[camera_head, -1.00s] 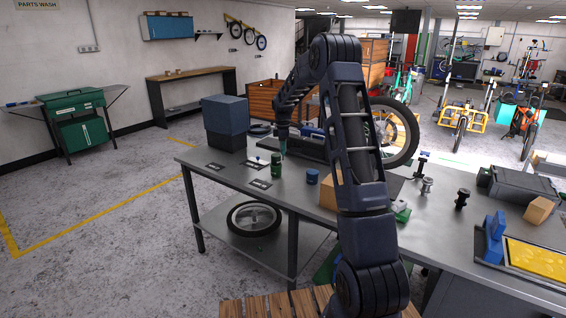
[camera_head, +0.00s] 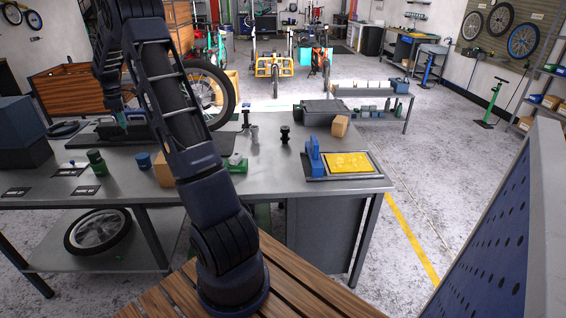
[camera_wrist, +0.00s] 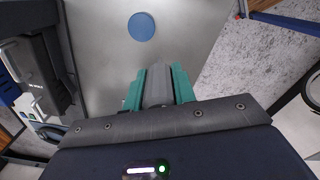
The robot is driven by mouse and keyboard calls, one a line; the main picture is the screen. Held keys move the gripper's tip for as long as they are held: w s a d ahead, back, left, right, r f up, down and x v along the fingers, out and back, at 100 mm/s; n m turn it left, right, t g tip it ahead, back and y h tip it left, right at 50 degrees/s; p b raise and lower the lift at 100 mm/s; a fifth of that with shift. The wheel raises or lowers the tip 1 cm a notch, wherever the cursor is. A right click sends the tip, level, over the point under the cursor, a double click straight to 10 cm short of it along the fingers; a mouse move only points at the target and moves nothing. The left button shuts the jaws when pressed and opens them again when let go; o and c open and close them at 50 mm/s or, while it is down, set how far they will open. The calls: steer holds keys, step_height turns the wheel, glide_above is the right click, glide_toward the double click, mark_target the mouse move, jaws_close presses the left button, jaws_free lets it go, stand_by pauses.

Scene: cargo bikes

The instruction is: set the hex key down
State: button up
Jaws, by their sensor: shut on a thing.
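My gripper (camera_wrist: 157,88) has teal fingers, closed on a grey piece (camera_wrist: 157,86) that I take to be the hex key; its shape is mostly hidden. In the head view my gripper (camera_head: 122,118) hangs over the far left part of the grey workbench (camera_head: 270,185), near a dark tray (camera_head: 92,137). Whether the held piece touches anything cannot be told. In the wrist view the bare bench top (camera_wrist: 97,50) lies below, with a round blue top (camera_wrist: 141,27) ahead of the fingers.
A green jar (camera_head: 96,161) and a blue jar (camera_head: 143,160) stand on the bench near my gripper. A cardboard box (camera_head: 163,172), black case (camera_head: 322,112) and yellow-filled tray (camera_head: 348,163) stand further right. Bare bench top lies between them and along the front.

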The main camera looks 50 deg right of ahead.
steer(key=s+d+m, duration=0.3)
steer(key=s+d, duration=0.2)
steer(key=d, duration=0.6)
steer(key=s+d+m, duration=0.2)
steer(key=s+d, duration=0.3)
steer(key=d, duration=0.5)
steer(key=s+d+m, duration=0.3)
steer(key=s+d, duration=0.2)
steer(key=d, duration=0.6)
steer(key=s+d+m, duration=0.4)
steer(key=s+d, duration=0.6)
steer(key=s, duration=0.5)
steer(key=s+d+m, duration=0.4)
steer(key=s+d, duration=0.6)
steer(key=s, duration=0.5)
step_height(320, 180, down, 20)
steer(key=shift+s+r, duration=0.1)
steer(key=shift+f, duration=0.2)
steer(key=o, duration=0.7)
steer(key=shift+o, duration=1.4)
